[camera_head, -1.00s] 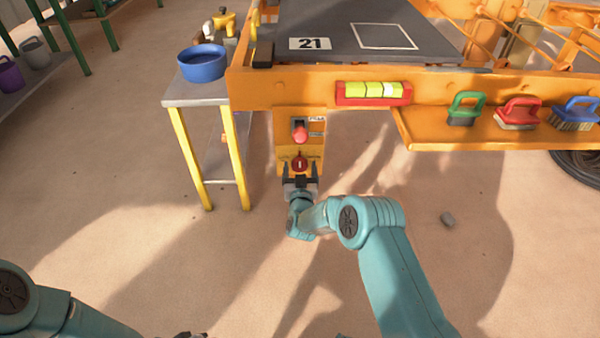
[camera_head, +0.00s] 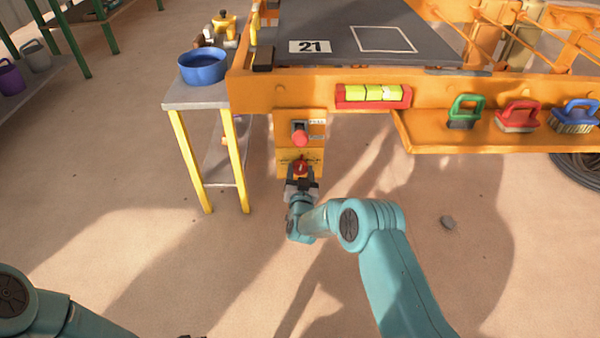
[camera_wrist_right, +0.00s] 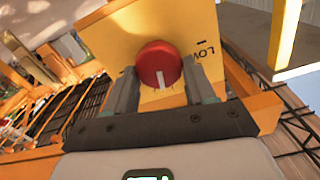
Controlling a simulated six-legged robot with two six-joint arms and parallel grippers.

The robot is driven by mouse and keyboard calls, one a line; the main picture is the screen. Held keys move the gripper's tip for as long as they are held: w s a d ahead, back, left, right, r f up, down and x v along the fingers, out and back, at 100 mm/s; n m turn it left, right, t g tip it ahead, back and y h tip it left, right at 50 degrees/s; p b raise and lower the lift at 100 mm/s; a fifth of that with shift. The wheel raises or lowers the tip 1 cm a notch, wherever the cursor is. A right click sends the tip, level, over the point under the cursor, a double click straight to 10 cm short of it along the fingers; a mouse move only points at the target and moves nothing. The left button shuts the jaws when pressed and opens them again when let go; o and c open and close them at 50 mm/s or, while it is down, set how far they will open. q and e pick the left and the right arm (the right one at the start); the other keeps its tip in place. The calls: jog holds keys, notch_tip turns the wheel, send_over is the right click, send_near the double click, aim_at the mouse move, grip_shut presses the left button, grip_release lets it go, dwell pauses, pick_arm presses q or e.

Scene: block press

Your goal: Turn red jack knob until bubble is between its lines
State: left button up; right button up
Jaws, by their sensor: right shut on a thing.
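The round red jack knob (camera_head: 301,167) sits low on the yellow panel (camera_head: 287,160) under the orange frame. My right gripper (camera_head: 301,183) is shut on it from below. In the right wrist view the knob (camera_wrist_right: 159,65) is between the two fingers of the gripper (camera_wrist_right: 168,88), and its white mark points down toward my wrist. The level (camera_head: 373,96), a red body with a yellow vial, is on the frame's front beam. The vial has dark lines, but the bubble is too small to place surely. My left gripper is out of view.
A red button (camera_head: 299,136) is above the knob. A small table (camera_head: 190,98) with a blue bowl (camera_head: 202,67) stands to the left. Green, red and blue brushes (camera_head: 464,112) are on the orange ledge to the right.

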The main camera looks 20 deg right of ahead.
jog(key=shift+d+f+m, duration=0.1)
jog(key=shift+f+m, duration=0.05)
jog(key=shift+m, duration=3.45)
jog(key=shift+s, duration=0.1)
jog(key=o, duration=1)
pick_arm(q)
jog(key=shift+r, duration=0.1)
pick_arm(e)
jog(key=shift+s, duration=0.1)
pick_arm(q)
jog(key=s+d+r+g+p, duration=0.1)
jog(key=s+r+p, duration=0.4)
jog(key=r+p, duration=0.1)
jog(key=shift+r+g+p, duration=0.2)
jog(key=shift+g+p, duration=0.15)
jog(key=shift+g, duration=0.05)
pick_arm(e)
jog(key=v, duration=1.6)
